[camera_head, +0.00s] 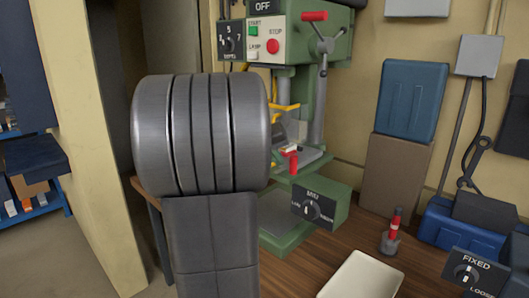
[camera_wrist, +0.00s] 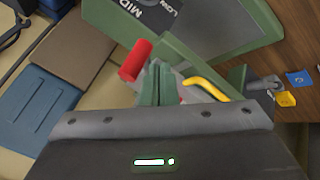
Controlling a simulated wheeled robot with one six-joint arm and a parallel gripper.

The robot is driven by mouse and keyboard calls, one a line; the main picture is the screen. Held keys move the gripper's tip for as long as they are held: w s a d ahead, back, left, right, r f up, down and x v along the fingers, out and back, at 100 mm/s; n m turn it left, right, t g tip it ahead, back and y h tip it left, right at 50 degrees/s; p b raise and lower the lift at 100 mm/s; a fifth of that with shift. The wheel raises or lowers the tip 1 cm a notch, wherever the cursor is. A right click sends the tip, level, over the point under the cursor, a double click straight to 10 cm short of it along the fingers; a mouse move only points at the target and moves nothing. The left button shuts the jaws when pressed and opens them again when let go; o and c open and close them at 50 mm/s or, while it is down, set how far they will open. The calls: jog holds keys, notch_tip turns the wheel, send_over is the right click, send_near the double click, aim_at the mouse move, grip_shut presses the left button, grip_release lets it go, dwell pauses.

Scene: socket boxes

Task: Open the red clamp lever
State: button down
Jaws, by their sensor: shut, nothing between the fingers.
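The red clamp lever (camera_head: 292,161) shows in the head view on the small table of the green drill press, just right of my grey arm. In the wrist view a red cylindrical handle (camera_wrist: 135,62), which looks like the same lever, lies just left of my fingertips. My gripper (camera_wrist: 157,72) is shut and empty, its fingers together beside the handle. I cannot tell whether they touch it. In the head view my arm hides most of the gripper. A yellow curved bar (camera_wrist: 206,87) is right of the fingers in the wrist view.
The green drill press (camera_head: 318,45) has a red-tipped feed handle (camera_head: 314,16) above. A dial box (camera_head: 320,205) sits low in front. A red-topped part (camera_head: 394,232), a pale tray (camera_head: 362,277) and a FIXED/LOOSE dial box (camera_head: 476,273) stand on the wooden bench.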

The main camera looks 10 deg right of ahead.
jog(key=shift+d, duration=0.6)
